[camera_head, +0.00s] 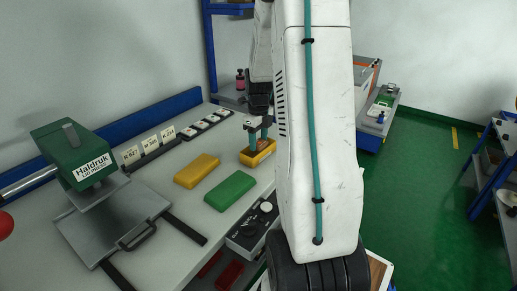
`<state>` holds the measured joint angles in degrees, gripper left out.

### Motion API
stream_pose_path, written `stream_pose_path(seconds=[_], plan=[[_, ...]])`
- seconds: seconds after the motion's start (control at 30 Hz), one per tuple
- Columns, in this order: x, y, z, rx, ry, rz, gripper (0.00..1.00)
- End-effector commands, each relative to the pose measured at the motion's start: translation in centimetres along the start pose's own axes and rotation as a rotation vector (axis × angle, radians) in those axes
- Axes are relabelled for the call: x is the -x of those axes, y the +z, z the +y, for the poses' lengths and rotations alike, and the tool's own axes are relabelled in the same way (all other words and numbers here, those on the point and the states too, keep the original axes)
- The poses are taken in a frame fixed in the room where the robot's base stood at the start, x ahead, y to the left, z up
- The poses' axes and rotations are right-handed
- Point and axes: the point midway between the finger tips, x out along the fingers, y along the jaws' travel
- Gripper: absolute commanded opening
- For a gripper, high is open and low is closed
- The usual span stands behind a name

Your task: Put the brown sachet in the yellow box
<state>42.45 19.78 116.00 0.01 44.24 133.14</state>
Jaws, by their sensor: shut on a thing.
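The yellow box (258,160) is an open-topped yellow tray on the bench, left of my arm. A small brown patch, the brown sachet (260,147), shows between and below the fingertips, inside the box outline. My gripper is shut on it. Whether the sachet touches the box floor cannot be told at this size.
A closed yellow block (197,170) and a green block (230,191) lie left of the box. A control panel (252,226) sits at the bench's front edge. A green Haldruk press (75,155) stands far left. Label cards (149,146) stand along the back.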

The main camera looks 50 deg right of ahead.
Motion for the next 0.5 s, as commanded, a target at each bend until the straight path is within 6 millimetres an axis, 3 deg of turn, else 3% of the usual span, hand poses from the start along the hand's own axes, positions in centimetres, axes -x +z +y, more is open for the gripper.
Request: stream_pose_path(seconds=[0.3, 0.5], plan=[[-3.7, 0.0, 0.0, 0.001, 0.001, 0.001, 0.28], [-3.7, 0.0, 0.0, 0.002, -0.001, -0.001, 0.28]])
